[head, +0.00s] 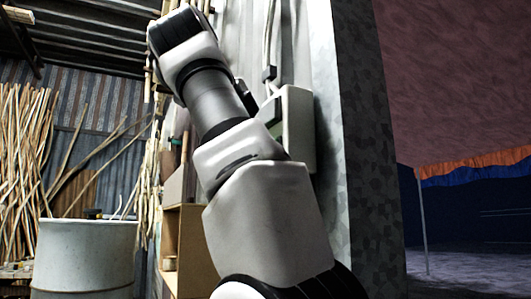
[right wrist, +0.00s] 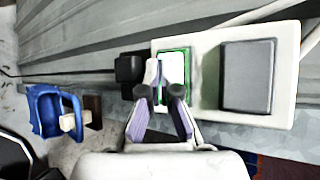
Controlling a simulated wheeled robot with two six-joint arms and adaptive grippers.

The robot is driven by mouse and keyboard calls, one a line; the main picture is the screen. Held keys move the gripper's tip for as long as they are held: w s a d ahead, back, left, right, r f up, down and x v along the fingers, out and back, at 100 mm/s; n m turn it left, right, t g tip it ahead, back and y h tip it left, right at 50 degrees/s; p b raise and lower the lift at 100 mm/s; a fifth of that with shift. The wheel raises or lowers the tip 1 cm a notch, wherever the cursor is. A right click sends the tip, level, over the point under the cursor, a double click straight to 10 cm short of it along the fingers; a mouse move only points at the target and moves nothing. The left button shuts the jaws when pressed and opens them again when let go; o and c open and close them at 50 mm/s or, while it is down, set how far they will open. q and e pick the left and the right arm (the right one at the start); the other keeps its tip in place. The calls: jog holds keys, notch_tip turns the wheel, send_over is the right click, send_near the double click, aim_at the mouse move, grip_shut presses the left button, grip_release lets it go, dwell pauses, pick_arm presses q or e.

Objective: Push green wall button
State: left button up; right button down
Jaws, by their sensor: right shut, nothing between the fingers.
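A pale switch box (head: 297,128) is fixed to the wall in the head view, partly hidden by my right arm, with a patch of green on its face. In the right wrist view the same box (right wrist: 205,112) carries a bright, whitish button with a green frame (right wrist: 185,56). My right gripper (right wrist: 163,88) is shut and empty, its fingertips in front of the green-framed button's left part. I cannot tell whether they touch it. My right gripper is hidden in the head view. My left gripper is in neither view.
A grey square switch (right wrist: 247,76) sits right of the green-framed button. A black block (right wrist: 131,70) is left of the box. A blue object (right wrist: 45,110) lies at the left. A drum (head: 85,256), rattan poles (head: 25,150) and a wooden shelf (head: 188,235) stand left of the wall.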

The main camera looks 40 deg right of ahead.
jog(key=shift+s+d, duration=0.1)
jog(key=shift+d, duration=0.25)
jog(key=shift+a, duration=0.3)
jog(key=w+a+p, duration=0.1)
jog(key=a+p, duration=0.1)
jog(key=a, duration=0.4)
jog(key=shift+w, duration=0.25)
